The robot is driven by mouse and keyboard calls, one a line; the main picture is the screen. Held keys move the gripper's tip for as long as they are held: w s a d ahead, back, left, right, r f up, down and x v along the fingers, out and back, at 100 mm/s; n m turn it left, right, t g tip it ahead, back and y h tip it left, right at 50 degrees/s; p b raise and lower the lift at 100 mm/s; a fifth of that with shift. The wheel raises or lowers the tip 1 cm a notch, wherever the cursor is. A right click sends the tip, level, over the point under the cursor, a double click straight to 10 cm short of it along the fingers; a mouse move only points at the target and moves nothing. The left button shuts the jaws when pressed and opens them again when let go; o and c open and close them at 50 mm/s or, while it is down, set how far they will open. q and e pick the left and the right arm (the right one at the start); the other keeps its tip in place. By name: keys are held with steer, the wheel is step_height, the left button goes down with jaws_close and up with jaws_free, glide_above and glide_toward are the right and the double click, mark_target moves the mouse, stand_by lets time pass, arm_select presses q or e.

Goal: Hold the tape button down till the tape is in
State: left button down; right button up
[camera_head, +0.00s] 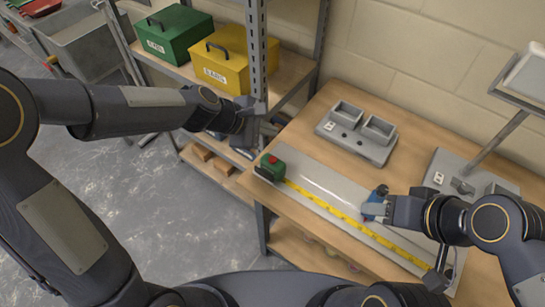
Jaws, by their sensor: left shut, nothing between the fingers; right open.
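A green tape measure case (268,174) with a red button (272,159) on top sits at the left end of a long grey board on the bench. The yellow tape (345,217) is pulled out of it and runs along the board toward the lower right. My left gripper (262,138) is shut and empty, above and just behind the case, apart from the button. My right gripper (376,208) is open over the board's right half, close to a blue part (380,192). Its fingers partly hide that part, and I cannot tell whether they touch it.
A grey double-bin tray (357,135) stands behind the board. A grey stand (460,180) is at the right. A shelf post (257,50) rises close to my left gripper. Green (173,33) and yellow (232,62) boxes sit on the shelf.

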mark_target(269, 162)
arm_select(q)
steer(key=shift+f+b, duration=4.05)
steer(key=shift+f, duration=0.3)
steer(key=shift+f+b, duration=0.3)
steer(key=shift+f, duration=0.1)
steer(key=shift+f+b, duration=0.35)
steer(key=shift+f, duration=0.05)
steer(key=shift+r+p, duration=0.8)
steer(key=shift+r, duration=0.05)
step_height(269, 162, up, 5)
steer(key=p, duration=0.4)
steer(key=shift+p, duration=0.4)
